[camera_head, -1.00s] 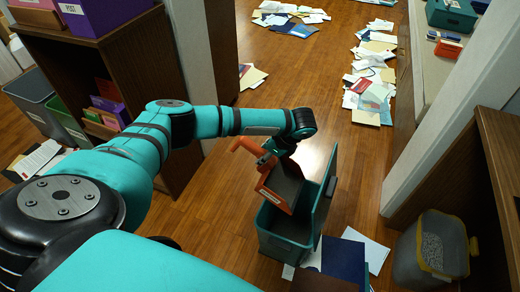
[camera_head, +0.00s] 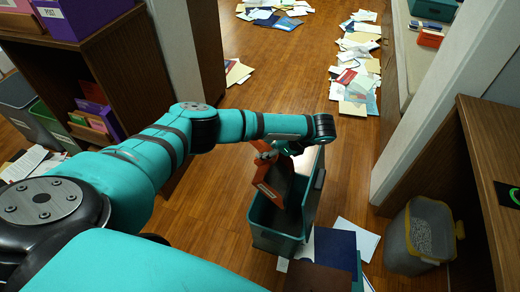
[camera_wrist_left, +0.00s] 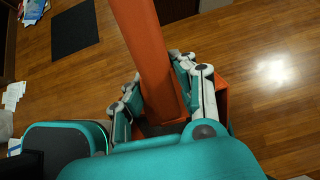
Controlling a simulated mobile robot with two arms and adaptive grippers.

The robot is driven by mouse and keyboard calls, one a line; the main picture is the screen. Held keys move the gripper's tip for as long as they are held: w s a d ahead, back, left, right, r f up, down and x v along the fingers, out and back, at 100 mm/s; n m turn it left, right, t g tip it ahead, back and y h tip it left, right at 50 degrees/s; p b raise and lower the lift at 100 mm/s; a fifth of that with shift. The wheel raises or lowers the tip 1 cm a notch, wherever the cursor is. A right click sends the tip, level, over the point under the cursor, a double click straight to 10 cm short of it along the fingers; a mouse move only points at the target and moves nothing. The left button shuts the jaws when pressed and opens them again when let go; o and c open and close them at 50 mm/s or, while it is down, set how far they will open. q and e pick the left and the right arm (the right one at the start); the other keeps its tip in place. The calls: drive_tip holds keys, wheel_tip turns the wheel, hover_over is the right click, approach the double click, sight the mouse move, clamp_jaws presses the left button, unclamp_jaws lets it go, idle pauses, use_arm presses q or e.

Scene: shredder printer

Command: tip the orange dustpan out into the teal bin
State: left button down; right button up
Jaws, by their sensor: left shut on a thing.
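The orange dustpan (camera_head: 271,191) hangs over the open teal bin (camera_head: 272,241) in the head view, steeply tilted with its lower end at the bin's opening. I cannot tell whether it touches the rim. My left gripper (camera_head: 268,155) is above the bin, shut on the dustpan's handle. In the left wrist view, the fingers (camera_wrist_left: 160,92) close around the orange handle (camera_wrist_left: 143,45) from both sides. My right gripper is not in view.
A dark blue folder (camera_head: 335,248) and papers lie beside the bin. A grey bin with shreds (camera_head: 408,262) stands at right near a wooden desk (camera_head: 478,180). Paper piles (camera_head: 357,75) lie farther back. A shelf (camera_head: 95,70) stands at left; open floor lies between.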

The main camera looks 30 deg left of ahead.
use_arm(q)
drive_tip(key=shift+w+d+r+y, duration=0.15)
drive_tip(key=shift+d+r+y, duration=0.35)
drive_tip(key=shift+d, duration=0.35)
drive_tip(key=shift+w+d+r+g+y+p, duration=0.15)
drive_tip(key=shift+d+r+y+p, duration=0.1)
drive_tip(key=shift+d+y, duration=0.4)
drive_tip(key=shift+w+d+r+g+y+p, duration=0.1)
drive_tip(key=shift+w+d+r+y+p, duration=0.2)
drive_tip(key=shift+d, duration=0.65)
drive_tip(key=shift+w+d+r+g+y+p, duration=0.1)
drive_tip(key=shift+d+r+y+p, duration=0.1)
drive_tip(key=shift+d+y, duration=0.5)
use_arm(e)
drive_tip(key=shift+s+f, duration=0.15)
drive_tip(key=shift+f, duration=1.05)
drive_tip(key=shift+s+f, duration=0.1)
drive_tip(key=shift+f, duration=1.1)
use_arm(q)
drive_tip(key=shift+d, duration=0.1)
drive_tip(key=shift+d, duration=0.15)
